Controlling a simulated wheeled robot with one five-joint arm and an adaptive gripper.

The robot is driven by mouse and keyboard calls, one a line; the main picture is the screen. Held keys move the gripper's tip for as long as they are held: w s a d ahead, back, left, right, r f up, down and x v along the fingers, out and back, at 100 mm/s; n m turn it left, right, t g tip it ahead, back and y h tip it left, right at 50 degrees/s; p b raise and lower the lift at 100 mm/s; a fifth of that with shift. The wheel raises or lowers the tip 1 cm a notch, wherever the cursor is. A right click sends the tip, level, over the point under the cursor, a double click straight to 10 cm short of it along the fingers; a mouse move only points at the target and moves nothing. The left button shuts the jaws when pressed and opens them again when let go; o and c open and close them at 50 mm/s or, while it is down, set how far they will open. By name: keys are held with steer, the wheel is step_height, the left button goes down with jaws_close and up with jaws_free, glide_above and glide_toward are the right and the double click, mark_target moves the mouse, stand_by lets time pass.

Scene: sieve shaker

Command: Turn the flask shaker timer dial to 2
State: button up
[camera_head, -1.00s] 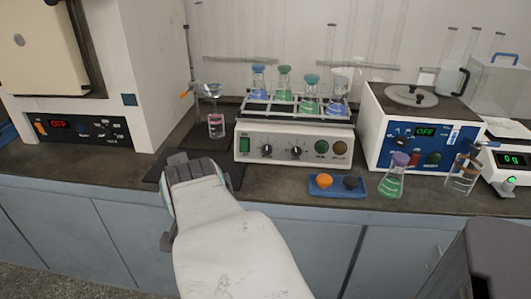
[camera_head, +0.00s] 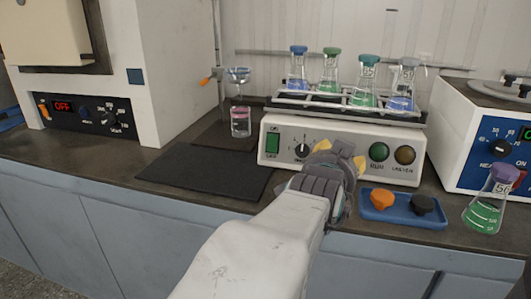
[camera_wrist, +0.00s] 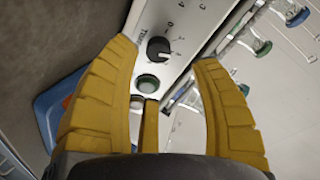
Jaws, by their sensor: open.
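The flask shaker (camera_head: 280,162) is a white box with a rack of flasks on top. Its front panel has a green switch, black dials and round buttons. My gripper (camera_head: 341,152) is at the panel, in front of the right dial, and hides it in the head view. In the wrist view the black timer dial (camera_wrist: 158,50) shows between the tips of the open yellow fingers (camera_wrist: 165,54), nearer the left one. The fingers are apart and hold nothing. Whether they touch the dial, and which mark it points to, I cannot tell. The left dial (camera_head: 302,150) is uncovered.
A blue tray (camera_head: 408,219) with orange and dark knobs lies just right of my gripper. A green flask (camera_head: 485,208) stands beyond it. A dark mat (camera_head: 205,178) lies bare at left. The shaker's green button (camera_head: 379,151) is close to my fingers.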

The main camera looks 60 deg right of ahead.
steer(key=shift+d+f+b, duration=0.4)
steer(key=shift+d+b, duration=0.1)
steer(key=shift+d, duration=0.15)
steer(key=shift+b+x, duration=0.9)
steer(key=shift+x, duration=2.05)
steer(key=shift+r, duration=0.15)
steer(key=shift+c, duration=0.5)
steer(key=c, duration=1)
steer(key=shift+b, duration=0.35)
jaws_close()
